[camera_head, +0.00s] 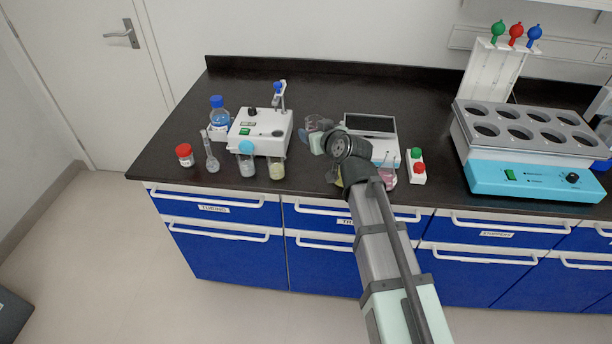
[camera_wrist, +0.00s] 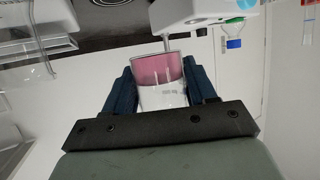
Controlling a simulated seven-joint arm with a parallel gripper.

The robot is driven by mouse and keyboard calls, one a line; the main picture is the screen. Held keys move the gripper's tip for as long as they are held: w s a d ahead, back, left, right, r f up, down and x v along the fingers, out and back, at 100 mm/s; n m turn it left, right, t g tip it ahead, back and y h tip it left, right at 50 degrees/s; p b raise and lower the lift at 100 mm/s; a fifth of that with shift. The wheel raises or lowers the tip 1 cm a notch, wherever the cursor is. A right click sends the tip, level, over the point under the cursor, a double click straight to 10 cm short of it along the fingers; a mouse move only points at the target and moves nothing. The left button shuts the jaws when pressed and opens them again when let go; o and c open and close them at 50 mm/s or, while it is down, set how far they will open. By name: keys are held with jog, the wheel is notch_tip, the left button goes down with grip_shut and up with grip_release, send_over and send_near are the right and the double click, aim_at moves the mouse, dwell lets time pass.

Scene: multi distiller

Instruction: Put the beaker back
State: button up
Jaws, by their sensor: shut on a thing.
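A clear glass beaker with pink liquid (camera_wrist: 157,72) is between the two dark fingers of my gripper (camera_wrist: 161,92) in the wrist view. The fingers are shut on its sides. In the head view the held beaker (camera_head: 314,123) shows only partly, at the tip of my gripper (camera_head: 318,141), over the bench between two white devices. My gripper and arm hide part of it. Whether its base touches the bench I cannot tell.
A white stirrer-like device (camera_head: 260,131) stands left, with a blue-capped bottle (camera_head: 219,117) and several small vessels around it. A balance-like device (camera_head: 372,128) is right of my gripper, a pink-filled beaker (camera_head: 389,176) in front. A multi-well heater (camera_head: 528,150) stands far right.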

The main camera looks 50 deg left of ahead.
aim_at(305, 177)
jog(key=shift+n+g, duration=0.4)
jog(key=shift+s+d+f, duration=0.1)
jog(key=shift+s+f, duration=0.5)
jog(key=shift+f, duration=1.25)
jog(key=shift+s+f, duration=0.55)
jog(key=shift+f, duration=1.35)
jog(key=shift+s+d+f, duration=0.1)
jog(key=shift+s+f, duration=0.5)
jog(key=shift+f, duration=1.25)
jog(key=shift+f, duration=0.1)
jog(key=o, duration=0.9)
jog(key=v, duration=1.2)
